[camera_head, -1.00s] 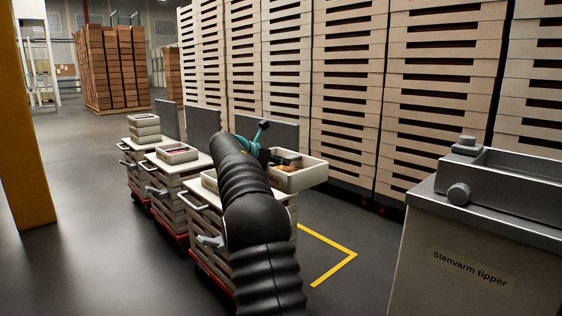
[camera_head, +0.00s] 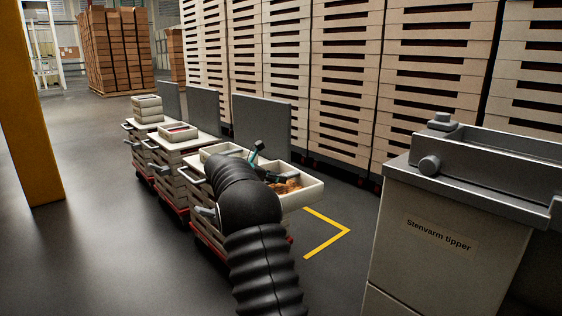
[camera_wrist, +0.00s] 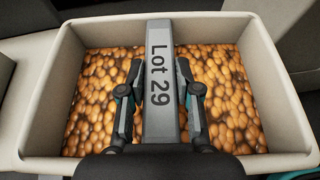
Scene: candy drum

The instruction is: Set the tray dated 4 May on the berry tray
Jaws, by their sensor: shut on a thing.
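My gripper (camera_wrist: 158,78) is shut on the grey centre bar of a cream tray (camera_wrist: 285,85) filled with orange-brown round candies. The bar reads "Lot 29"; no date is legible. In the head view this held tray (camera_head: 306,193) is raised at the right of the nearest cart, partly behind my arm, with my gripper (camera_head: 266,172) over it. Another tray (camera_head: 222,149) lies on the nearest cart; its contents are mostly hidden. A tray with reddish contents (camera_head: 179,138) lies on the middle cart. I cannot tell which one is the berry tray.
A short stack of trays (camera_head: 146,108) stands on the farthest cart. Grey panels (camera_head: 263,122) rise behind the carts. The Stenvarm tipper (camera_head: 440,235) stands at the right, near a yellow floor mark (camera_head: 330,243). Open floor (camera_head: 90,240) lies to the left.

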